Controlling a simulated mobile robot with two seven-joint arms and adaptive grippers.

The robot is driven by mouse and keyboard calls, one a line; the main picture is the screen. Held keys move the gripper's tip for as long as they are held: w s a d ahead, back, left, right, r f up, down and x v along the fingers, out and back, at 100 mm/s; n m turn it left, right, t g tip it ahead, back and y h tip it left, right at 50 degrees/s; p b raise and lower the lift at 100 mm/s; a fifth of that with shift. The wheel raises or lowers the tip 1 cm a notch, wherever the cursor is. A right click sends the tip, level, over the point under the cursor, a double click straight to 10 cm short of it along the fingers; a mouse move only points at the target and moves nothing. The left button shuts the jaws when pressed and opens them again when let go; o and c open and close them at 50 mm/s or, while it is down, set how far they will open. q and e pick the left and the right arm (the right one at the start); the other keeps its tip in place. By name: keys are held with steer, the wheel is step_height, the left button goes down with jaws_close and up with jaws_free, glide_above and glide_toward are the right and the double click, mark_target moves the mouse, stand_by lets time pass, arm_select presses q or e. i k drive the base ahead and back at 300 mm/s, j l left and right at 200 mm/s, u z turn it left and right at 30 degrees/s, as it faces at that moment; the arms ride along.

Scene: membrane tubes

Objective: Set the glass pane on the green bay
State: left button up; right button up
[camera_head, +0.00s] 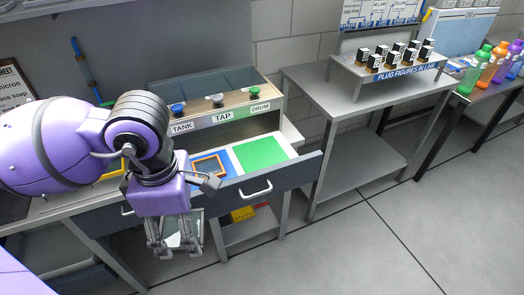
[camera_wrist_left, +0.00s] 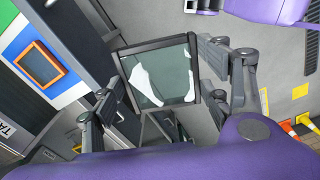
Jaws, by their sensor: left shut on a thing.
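My left gripper (camera_head: 174,246) points down in front of the drawer and is shut on a dark-framed glass pane. In the left wrist view the pane (camera_wrist_left: 143,84) sits between the fingers, with white patches on its glass. The green bay (camera_head: 260,153) is a flat green area in the open drawer, bare and to the right of the gripper. A corner of the green bay (camera_wrist_left: 11,24) shows in the left wrist view. The pane is held out over the floor, apart from the bay. My right gripper is not in view.
A blue bay (camera_head: 229,168) beside the green one holds an orange-framed piece (camera_head: 208,165). The drawer front (camera_head: 285,184) stands between gripper and bays. Behind are the labelled TANK, TAP and DRUM knobs (camera_head: 217,100). Yellow and red items (camera_head: 243,213) lie below.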

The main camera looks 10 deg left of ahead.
mark_target(261, 154)
steer(key=i, duration=0.95)
